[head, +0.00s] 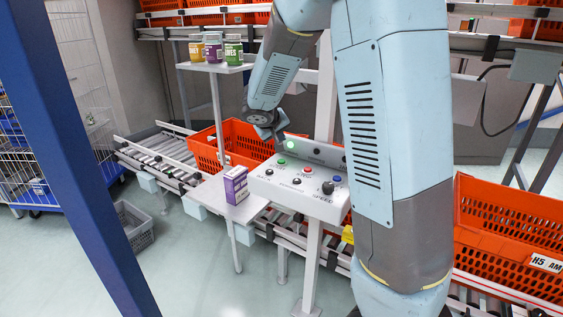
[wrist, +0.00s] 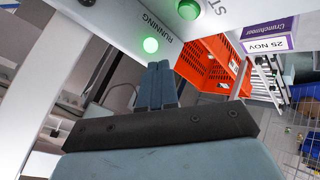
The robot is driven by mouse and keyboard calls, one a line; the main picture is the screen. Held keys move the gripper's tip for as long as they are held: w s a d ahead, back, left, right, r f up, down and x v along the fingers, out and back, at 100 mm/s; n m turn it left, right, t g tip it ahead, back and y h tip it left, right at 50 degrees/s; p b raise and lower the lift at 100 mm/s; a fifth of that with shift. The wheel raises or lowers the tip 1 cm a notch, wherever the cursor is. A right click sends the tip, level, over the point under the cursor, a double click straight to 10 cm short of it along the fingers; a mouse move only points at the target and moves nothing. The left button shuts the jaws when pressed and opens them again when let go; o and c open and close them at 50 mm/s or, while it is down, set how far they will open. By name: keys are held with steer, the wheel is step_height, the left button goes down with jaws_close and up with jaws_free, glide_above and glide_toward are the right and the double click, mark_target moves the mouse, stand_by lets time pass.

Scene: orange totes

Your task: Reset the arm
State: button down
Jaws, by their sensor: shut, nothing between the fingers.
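My arm reaches down from the top of the head view, bent over the white control panel (head: 262,184). My gripper (head: 281,138) is at the panel's back left corner, close to a lit green lamp (head: 290,145). In the wrist view its two fingers (wrist: 162,84) are together with nothing between them. They point toward the panel face, just below the lit lamp marked RUNNING (wrist: 150,45). A green button (wrist: 188,9) is close by. Whether the fingertips touch the panel I cannot tell.
A purple box (head: 236,186) stands on a small plate left of the panel. Orange totes (head: 205,148) (head: 510,215) sit on the roller conveyor. Several jars (head: 213,47) stand on a raised shelf. A blue post (head: 75,150) crosses the left. A grey crate (head: 135,227) is on the floor.

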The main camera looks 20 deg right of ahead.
steer(key=s+d+r+m+g+y, duration=0.1)
steer(key=s+d+r, duration=0.15)
steer(key=s, duration=0.65)
steer(key=s+d+r+m+y, duration=0.1)
steer(key=s+r, duration=0.3)
steer(key=s, duration=0.4)
steer(key=s+d+r+m+g+y, duration=0.1)
steer(key=s+r, duration=0.3)
steer(key=s, duration=0.5)
steer(key=s+a+n+y, duration=0.1)
steer(key=s+a+y, duration=0.1)
steer(key=s, duration=0.8)
steer(key=shift+s+a, duration=0.15)
steer(key=shift+a, duration=0.7)
